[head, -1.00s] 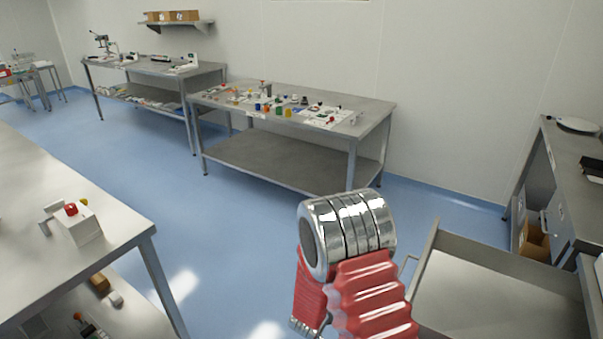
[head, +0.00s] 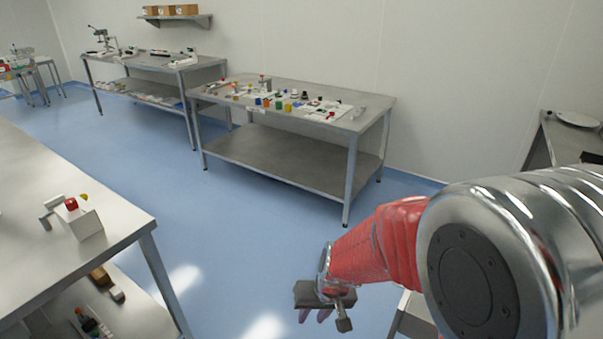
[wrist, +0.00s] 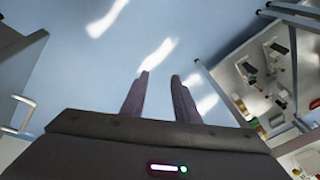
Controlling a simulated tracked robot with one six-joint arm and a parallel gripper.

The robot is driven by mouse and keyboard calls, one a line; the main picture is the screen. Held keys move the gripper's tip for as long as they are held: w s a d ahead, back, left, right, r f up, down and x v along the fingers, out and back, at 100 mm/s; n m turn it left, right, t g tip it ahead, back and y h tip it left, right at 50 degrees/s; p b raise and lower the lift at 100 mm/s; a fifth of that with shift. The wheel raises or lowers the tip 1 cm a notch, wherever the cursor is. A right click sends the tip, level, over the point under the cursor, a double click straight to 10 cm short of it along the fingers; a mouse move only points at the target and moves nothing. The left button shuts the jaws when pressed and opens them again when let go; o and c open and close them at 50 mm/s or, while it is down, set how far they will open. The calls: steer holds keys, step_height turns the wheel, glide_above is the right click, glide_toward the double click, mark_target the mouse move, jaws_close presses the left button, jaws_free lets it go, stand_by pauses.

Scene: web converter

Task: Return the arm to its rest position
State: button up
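My arm, in a red sleeve with a big silver joint, fills the lower right of the head view. It is bent, and its end points down and left. My gripper (head: 316,315) hangs over the blue floor (head: 255,240), between the left table and the drawer unit. In the wrist view my gripper (wrist: 160,76) has its two dark fingers apart, with only floor between them. It holds nothing.
A steel table (head: 120,222) with a white box with a red button (head: 82,222) stands at the left. A workbench (head: 290,160) with several small coloured parts stands at the back. A drawer handle (wrist: 20,114) shows at left in the wrist view.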

steer(key=s+d+r+t, duration=0.1)
steer(key=s+d+r, duration=0.3)
steer(key=r, duration=0.3)
steer(key=s+d+r+t+h, duration=0.1)
steer(key=s+d+r, duration=0.3)
steer(key=r, duration=0.4)
steer(key=s+d+r+m+t+h, duration=0.1)
steer(key=s+d+r, duration=0.4)
steer(key=s+r, duration=0.1)
steer(key=shift+v, duration=0.8)
steer(key=shift+d, duration=0.1)
